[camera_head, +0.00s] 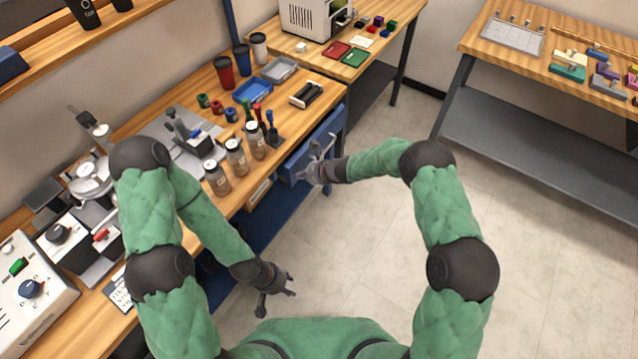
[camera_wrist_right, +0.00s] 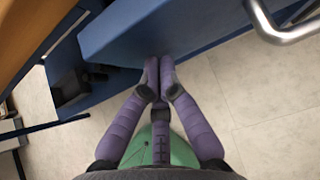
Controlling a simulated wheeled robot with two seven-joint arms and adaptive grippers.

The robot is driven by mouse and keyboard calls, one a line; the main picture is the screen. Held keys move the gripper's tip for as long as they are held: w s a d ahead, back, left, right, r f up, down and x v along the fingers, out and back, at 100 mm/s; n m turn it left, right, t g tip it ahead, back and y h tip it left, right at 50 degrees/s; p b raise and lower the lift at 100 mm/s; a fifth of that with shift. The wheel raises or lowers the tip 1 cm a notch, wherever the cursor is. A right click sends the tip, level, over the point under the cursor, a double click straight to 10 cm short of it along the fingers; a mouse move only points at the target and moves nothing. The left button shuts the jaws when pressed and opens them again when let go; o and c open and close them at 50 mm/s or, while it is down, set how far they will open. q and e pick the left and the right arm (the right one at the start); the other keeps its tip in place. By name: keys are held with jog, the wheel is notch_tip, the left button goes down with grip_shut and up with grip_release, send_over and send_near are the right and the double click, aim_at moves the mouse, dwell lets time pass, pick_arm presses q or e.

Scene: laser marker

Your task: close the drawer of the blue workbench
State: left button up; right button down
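The blue workbench has a wooden top (camera_head: 180,95) and runs along the left of the head view. Its blue drawer (camera_head: 328,127) is under the far right end of the top and seems to jut past the edge; how far is hard to tell. My right gripper (camera_head: 312,172) is at the drawer front. In the right wrist view, its purple fingers (camera_wrist_right: 160,66) are together, tips at the lower edge of the blue front panel (camera_wrist_right: 170,25), seemingly touching it. A metal handle (camera_wrist_right: 285,28) is to their right. My left gripper (camera_head: 277,291) is open and empty, low beside the bench.
A wooden box (camera_head: 259,192) is under the top, left of the drawer. Another table (camera_head: 560,45) stands at the right. The floor (camera_head: 370,240) between is clear.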

aim_at(295, 167)
jog(key=w+a, duration=0.1)
jog(key=a, duration=0.1)
jog(key=w+a, duration=0.1)
jog(key=shift+w+a+p, duration=0.3)
jog(key=shift+a+p, duration=0.1)
pick_arm(q)
jog(key=shift+r, duration=0.5)
pick_arm(e)
jog(key=shift+a+r, duration=0.1)
pick_arm(q)
jog(key=shift+d, duration=0.1)
pick_arm(e)
jog(key=shift+w, duration=0.1)
